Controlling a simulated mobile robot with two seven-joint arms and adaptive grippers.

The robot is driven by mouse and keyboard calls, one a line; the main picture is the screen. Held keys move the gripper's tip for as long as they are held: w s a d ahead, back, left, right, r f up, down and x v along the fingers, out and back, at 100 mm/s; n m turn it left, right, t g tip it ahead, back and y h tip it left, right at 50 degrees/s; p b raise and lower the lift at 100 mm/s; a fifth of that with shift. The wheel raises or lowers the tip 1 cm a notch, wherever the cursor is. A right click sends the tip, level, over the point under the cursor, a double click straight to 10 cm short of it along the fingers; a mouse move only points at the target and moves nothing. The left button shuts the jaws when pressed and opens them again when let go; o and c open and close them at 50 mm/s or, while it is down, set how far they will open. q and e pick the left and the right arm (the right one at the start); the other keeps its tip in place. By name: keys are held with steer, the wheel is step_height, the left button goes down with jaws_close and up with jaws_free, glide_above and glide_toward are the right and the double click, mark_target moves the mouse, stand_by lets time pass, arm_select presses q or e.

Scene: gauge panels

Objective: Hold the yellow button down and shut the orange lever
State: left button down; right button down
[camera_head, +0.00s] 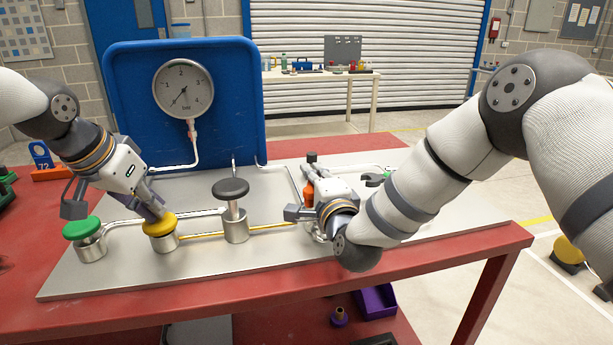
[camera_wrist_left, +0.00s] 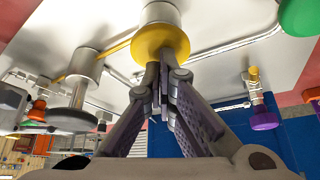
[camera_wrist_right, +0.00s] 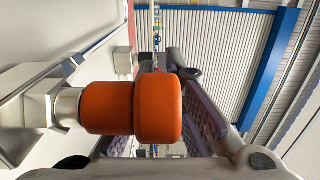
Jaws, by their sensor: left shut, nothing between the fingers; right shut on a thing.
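The yellow button (camera_head: 160,226) caps a metal cylinder on the grey panel and sits low, close to the cylinder's rim. My left gripper (camera_head: 157,213) is shut and empty, its fingertips against the button's top; the left wrist view shows the same contact on the yellow button (camera_wrist_left: 160,42). The orange lever (camera_head: 308,193) is on the panel's right part, partly hidden by my right gripper (camera_head: 311,180). In the right wrist view, the orange lever's thick grip (camera_wrist_right: 130,108) lies between the fingers, which are shut on it. The lever's exact angle is hard to tell.
A green button (camera_head: 82,229) stands left of the yellow one and a tall black knob (camera_head: 231,190) right of it. A pressure gauge (camera_head: 183,88) on a blue board has its needle pointing lower left. A purple bin (camera_head: 375,300) is below the table's front edge.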

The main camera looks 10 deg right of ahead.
steer(key=m+h, duration=0.1)
steer(key=h, duration=0.1)
steer(key=s+d+m+g+h, duration=0.1)
steer(key=m+h, duration=0.1)
steer(key=d+m+h, duration=0.1)
steer(key=h, duration=0.2)
steer(key=shift+s+d+r+m, duration=0.1)
steer(key=shift+s+m, duration=0.05)
steer(key=shift+m, duration=0.15)
steer(key=m+g+h, duration=0.1)
steer(key=s+m+g+h, duration=0.1)
steer(key=h, duration=0.1)
steer(key=d+m+g+h, duration=0.1)
steer(key=h, duration=0.1)
steer(key=shift+s+d+m, duration=0.1)
steer(key=shift+s+m, duration=0.25)
steer(key=shift+m, duration=0.05)
steer(key=m+g+h, duration=0.1)
steer(key=s+m+g+h, duration=0.1)
steer(key=g, duration=0.1)
steer(key=s+m+g+h, duration=0.1)
steer(key=shift+d+m+g+h, duration=0.3)
steer(key=shift+d+g+h, duration=0.05)
steer(key=shift+g+h, duration=0.05)
steer(key=shift+s+d+m+g+h, duration=0.1)
steer(key=shift+s+m+g+h, duration=0.2)
steer(key=shift+m+g, duration=0.25)
steer(key=shift+s+m+g+h, duration=0.2)
steer(key=shift+m+g+h, duration=0.15)
steer(key=shift+g, duration=0.3)
